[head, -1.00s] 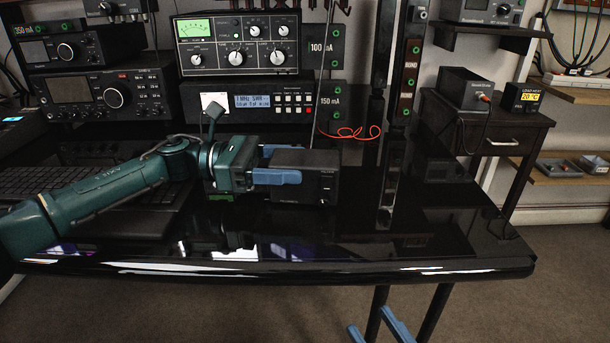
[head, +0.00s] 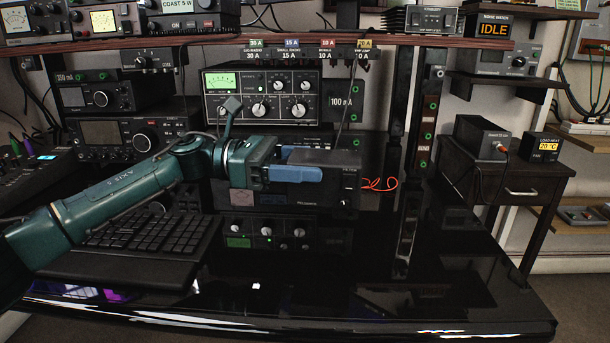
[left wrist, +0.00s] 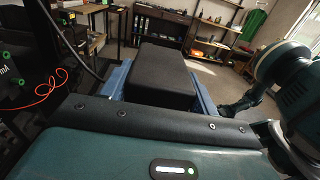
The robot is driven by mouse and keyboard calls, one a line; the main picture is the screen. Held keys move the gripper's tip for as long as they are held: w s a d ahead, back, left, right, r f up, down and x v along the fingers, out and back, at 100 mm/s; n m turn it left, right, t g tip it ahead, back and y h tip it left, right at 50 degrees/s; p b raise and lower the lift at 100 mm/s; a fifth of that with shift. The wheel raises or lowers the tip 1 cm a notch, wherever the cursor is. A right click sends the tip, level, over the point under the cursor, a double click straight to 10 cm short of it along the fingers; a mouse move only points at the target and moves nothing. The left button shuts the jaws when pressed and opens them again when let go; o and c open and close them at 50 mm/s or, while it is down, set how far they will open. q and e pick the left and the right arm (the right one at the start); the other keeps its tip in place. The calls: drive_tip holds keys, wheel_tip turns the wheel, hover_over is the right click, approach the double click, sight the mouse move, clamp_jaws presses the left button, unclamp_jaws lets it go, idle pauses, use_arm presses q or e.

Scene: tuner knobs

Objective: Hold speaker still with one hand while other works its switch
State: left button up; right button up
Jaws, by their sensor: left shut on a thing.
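The speaker, a dark box (head: 340,160), is in my left gripper (head: 300,173). Its blue fingers are shut on the box from its left side. The box is held above the glossy black desk (head: 390,310). Its front face shows small white lettering and a small light-rimmed control low on the right; I cannot tell the control's setting. In the left wrist view the dark top of the speaker (left wrist: 160,75) lies between the two blue fingers (left wrist: 160,88).
A radio with a green meter (head: 270,92) stands behind the speaker. A keyboard (head: 145,235) lies on the left of the desk. A red cable (head: 378,184) is just right of the speaker. The front right of the desk is clear.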

sight(305, 201)
drive_tip(key=shift+f, duration=0.1)
use_arm(q)
drive_tip(key=shift+f+b, duration=0.3)
drive_tip(key=shift+b, duration=0.05)
drive_tip(key=shift+f, duration=0.4)
drive_tip(key=shift+f+b, duration=1.1)
drive_tip(key=shift+b, duration=0.05)
drive_tip(key=shift+f+b, duration=0.35)
drive_tip(key=shift+f, duration=0.1)
drive_tip(key=shift+f+b, duration=0.4)
drive_tip(key=shift+f, duration=0.1)
use_arm(e)
drive_tip(key=shift+w+a+m+y, duration=0.25)
drive_tip(key=shift+a+m+y, duration=0.1)
drive_tip(key=shift+m, duration=0.15)
use_arm(q)
drive_tip(key=shift+f+b, duration=0.35)
drive_tip(key=shift+f, duration=0.15)
drive_tip(key=shift+f+b, duration=0.5)
drive_tip(key=shift+f, duration=0.1)
use_arm(e)
drive_tip(key=shift+a+t, duration=0.15)
drive_tip(key=shift+t, duration=0.15)
